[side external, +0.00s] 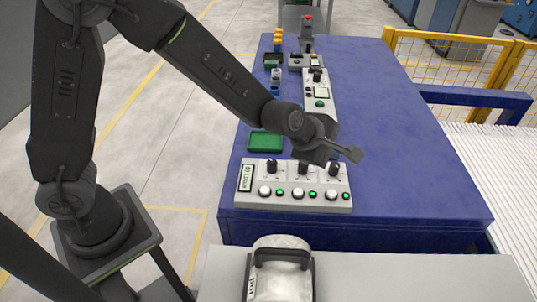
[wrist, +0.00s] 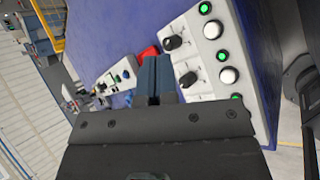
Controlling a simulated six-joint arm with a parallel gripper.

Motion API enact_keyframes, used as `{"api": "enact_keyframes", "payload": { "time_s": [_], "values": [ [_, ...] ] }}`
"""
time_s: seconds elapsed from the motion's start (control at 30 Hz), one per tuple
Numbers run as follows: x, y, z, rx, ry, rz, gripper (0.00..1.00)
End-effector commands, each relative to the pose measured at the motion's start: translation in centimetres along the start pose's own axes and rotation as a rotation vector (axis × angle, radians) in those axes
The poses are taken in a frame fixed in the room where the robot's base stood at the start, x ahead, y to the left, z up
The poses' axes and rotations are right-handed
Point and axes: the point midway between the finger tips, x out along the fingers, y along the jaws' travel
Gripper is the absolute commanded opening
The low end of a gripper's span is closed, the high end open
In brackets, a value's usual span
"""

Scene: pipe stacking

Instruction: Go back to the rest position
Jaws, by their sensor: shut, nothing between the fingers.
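My gripper (side external: 352,154) is in the air above the front part of the blue table (side external: 400,165), close to the control panel with knobs and green lights (side external: 292,198). It points to the right in the side view and touches nothing that I can see. In the wrist view, its fingers (wrist: 153,78) are together with nothing between them. The same panel (wrist: 215,60) shows at the right of the fingers there.
A green tray (side external: 265,142) lies behind the panel. Further back are small blue and grey pieces (side external: 275,82), yellow pieces (side external: 278,40) and another control box (side external: 319,95). A yellow fence (side external: 450,52) stands at the right. The table's right side is clear.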

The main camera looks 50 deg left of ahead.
Motion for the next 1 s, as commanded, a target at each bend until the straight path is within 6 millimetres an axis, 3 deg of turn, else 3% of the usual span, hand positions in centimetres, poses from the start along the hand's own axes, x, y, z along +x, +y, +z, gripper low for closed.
{"api": "enact_keyframes", "payload": {
  "time_s": [0.03, 0.1, 0.27, 0.4, 0.6, 0.8, 1.0],
  "values": [
    [-2.5, 1.1, -0.2, 0.104, -0.014, -0.004, 0.00],
    [-5.6, 1.8, -0.8, 0.279, -0.026, -0.028, 0.00],
    [-12.5, 2.0, -2.8, 0.681, -0.040, -0.075, 0.00],
    [-18.1, 0.9, -5.2, 1.033, -0.035, -0.123, 0.00],
    [-24.7, -2.1, -9.2, 1.499, -0.012, -0.226, 0.00],
    [-28.2, -4.8, -12.0, 1.787, -0.002, -0.331, 0.00],
    [-29.1, -5.8, -12.9, 1.872, -0.007, -0.371, 0.00]
  ]
}}
